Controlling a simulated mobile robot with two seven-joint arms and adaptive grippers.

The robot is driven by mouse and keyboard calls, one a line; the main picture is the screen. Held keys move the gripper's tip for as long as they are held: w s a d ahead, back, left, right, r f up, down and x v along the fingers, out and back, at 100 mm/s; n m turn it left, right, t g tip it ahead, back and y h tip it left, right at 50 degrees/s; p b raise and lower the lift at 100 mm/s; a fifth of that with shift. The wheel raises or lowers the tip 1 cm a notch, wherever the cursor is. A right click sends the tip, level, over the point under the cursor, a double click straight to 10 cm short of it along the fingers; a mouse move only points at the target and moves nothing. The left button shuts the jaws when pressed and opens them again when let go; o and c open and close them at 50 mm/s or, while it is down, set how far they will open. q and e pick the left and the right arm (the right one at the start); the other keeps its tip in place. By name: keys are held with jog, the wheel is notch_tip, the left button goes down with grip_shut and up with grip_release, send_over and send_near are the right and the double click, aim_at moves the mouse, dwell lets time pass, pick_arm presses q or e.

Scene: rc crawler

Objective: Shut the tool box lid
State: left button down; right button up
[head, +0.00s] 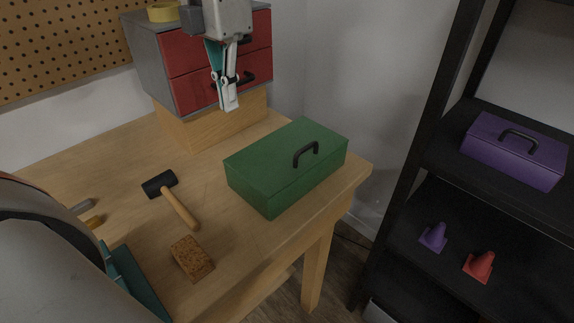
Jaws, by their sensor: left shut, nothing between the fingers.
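The green tool box (285,165) sits on the wooden workbench near its right edge. Its lid lies flat across the top with no visible gap, and a black handle (306,153) stands on it. My left gripper (230,106) is shut and empty. It points down in front of the red drawers, above and to the left of the tool box, clear of the lid. My right gripper is not seen.
A black mallet (160,184) and a brown block (191,258) lie left of the tool box. A red drawer cabinet (193,87) stands behind. A black shelf at right holds a purple box (512,160) and purple (434,237) and red cones (480,266).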

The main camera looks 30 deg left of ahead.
pick_arm(q)
jog(key=shift+r+p, duration=1.35)
jog(key=shift+r, duration=1.5)
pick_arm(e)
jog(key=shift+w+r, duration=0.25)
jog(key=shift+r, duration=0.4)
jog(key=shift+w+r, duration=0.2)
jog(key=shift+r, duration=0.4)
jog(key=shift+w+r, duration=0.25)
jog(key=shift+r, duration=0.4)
